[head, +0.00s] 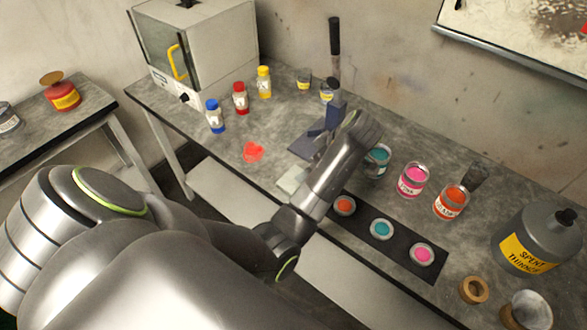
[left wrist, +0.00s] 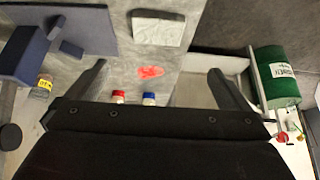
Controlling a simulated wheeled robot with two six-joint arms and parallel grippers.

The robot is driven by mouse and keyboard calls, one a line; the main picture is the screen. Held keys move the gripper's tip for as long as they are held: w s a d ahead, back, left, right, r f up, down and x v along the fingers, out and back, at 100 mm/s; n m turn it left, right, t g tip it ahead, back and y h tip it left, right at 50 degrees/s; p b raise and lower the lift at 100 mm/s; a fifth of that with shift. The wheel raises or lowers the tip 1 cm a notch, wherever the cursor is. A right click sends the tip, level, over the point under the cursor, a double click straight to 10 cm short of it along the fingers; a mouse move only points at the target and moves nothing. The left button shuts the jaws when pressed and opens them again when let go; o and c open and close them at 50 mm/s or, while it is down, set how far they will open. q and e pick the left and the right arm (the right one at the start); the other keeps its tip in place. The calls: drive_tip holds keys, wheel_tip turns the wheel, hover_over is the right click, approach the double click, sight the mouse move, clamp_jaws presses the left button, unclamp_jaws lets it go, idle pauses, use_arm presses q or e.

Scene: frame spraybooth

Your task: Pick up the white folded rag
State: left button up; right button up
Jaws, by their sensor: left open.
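The white folded rag (head: 292,180) lies flat near the front edge of the grey bench, beside my left arm in the head view. In the left wrist view the rag (left wrist: 158,27) is a pale rectangle at the top centre, beyond my fingertips. My left gripper (left wrist: 157,68) is open, with its two dark fingers spread and nothing between them. It is apart from the rag. In the head view my left wrist hides the fingers. My right gripper is in neither view.
A blue-grey fixture (head: 304,146) stands close behind the rag. A red paint splotch (head: 253,151) and small blue, red and yellow bottles (head: 240,98) are to the left. A dark strip (head: 400,257) with paint lids and open paint cans (head: 413,180) are to the right.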

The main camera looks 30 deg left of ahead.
use_arm(q)
drive_tip(key=b, duration=0.4)
approach(293, 178)
drive_tip(key=p+x, duration=0.2)
drive_tip(key=shift+s+a+f, duration=0.15)
drive_tip(key=shift+a, duration=0.1)
drive_tip(key=shift+d+p+x, duration=0.2)
drive_tip(key=shift+p+x, duration=0.95)
drive_tip(key=shift+x, duration=1.45)
drive_tip(key=shift+a+f, duration=0.15)
drive_tip(key=shift+f, duration=0.3)
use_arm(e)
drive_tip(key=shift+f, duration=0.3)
use_arm(q)
drive_tip(key=c, duration=0.9)
drive_tip(key=shift+r, duration=0.15)
wheel_tip(293, 178, up, 10)
drive_tip(key=shift+f+b, duration=0.1)
drive_tip(key=shift+b, duration=0.9)
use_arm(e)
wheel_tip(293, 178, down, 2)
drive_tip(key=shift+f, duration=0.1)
